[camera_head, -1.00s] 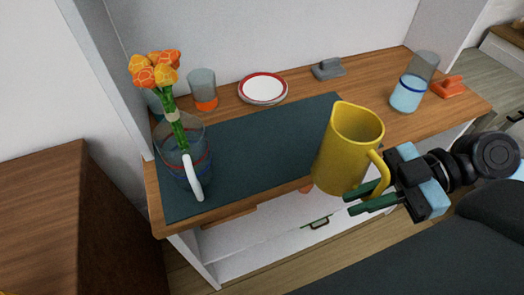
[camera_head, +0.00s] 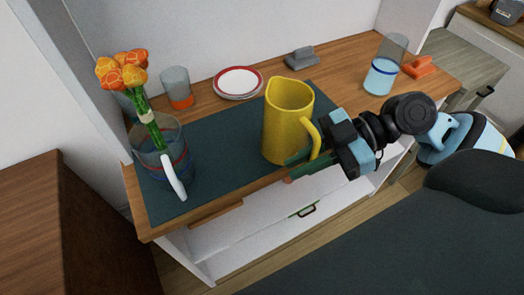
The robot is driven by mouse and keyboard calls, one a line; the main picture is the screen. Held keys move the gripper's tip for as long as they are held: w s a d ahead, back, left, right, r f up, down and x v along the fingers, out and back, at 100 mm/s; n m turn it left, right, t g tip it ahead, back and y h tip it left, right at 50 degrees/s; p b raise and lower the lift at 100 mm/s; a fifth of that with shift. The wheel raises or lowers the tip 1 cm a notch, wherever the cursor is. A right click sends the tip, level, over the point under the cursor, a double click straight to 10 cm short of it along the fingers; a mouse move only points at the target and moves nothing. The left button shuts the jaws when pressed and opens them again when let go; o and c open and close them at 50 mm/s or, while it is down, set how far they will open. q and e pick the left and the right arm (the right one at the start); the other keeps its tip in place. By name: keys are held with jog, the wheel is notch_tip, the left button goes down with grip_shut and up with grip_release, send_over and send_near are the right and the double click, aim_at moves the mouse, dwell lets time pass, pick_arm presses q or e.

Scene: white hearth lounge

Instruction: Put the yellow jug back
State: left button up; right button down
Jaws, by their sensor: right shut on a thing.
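The yellow jug (camera_head: 286,122) is upright at the front right part of the dark mat (camera_head: 222,150) on the wooden counter. I cannot tell whether its base touches the mat or hangs slightly above it. My right gripper (camera_head: 300,161) comes in from the right and is shut on the jug's handle side. The fingertips are partly hidden at the jug's lower right. My left gripper is not in view.
A glass jug with orange flowers (camera_head: 165,165) stands on the mat's left end. An orange-based glass (camera_head: 177,88), red-rimmed plates (camera_head: 238,82), a grey object (camera_head: 301,57), a glass of blue liquid (camera_head: 384,72) and an orange object (camera_head: 420,66) line the back and right. The mat's middle is clear.

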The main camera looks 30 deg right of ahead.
aim_at(269, 151)
jog(key=w+a, duration=0.1)
jog(key=w, duration=0.1)
jog(key=w+a, duration=0.1)
jog(key=w, duration=0.2)
jog(key=w+a+p, duration=0.1)
jog(key=w+a, duration=0.1)
jog(key=shift+w+f, duration=0.3)
jog(key=shift+f, duration=1.8)
jog(key=shift+f, duration=0.1)
jog(key=c, duration=1.9)
grip_release()
jog(key=shift+f, duration=0.15)
jog(key=o, duration=0.4)
jog(key=shift+r, duration=0.2)
jog(key=b+v, duration=0.1)
jog(key=v, duration=1.1)
jog(key=shift+a, duration=0.1)
